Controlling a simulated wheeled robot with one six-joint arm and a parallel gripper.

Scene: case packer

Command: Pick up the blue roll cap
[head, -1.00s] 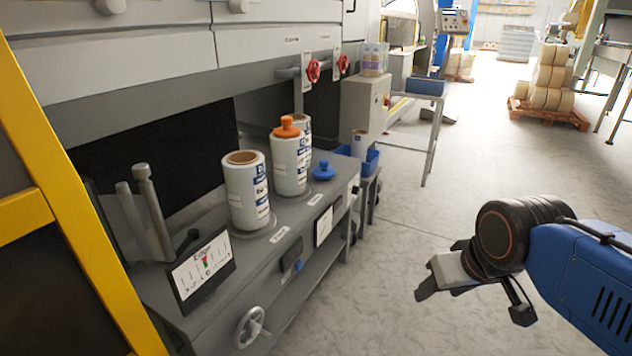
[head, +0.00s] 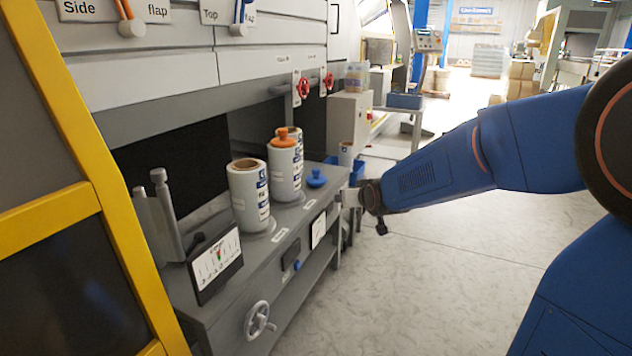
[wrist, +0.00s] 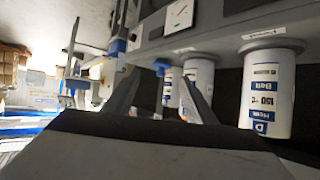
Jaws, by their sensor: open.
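The blue roll cap (head: 316,179) sits on the grey bench top (head: 325,201), to the right of the rolls, with its small knob up. My gripper (head: 350,197) is just right of the cap, beyond the bench's front edge. In the wrist view, which is upside down, the cap (wrist: 161,66) shows between my two spread fingers (wrist: 157,88). The fingers are open and empty, and the cap is ahead of them, not touched as far as I can tell.
A white roll (head: 249,194) and another roll with an orange cap (head: 286,142) stand left of the blue cap. A small tilted display (head: 216,264) is at the bench's near end. A blue bin (head: 357,172) stands beyond.

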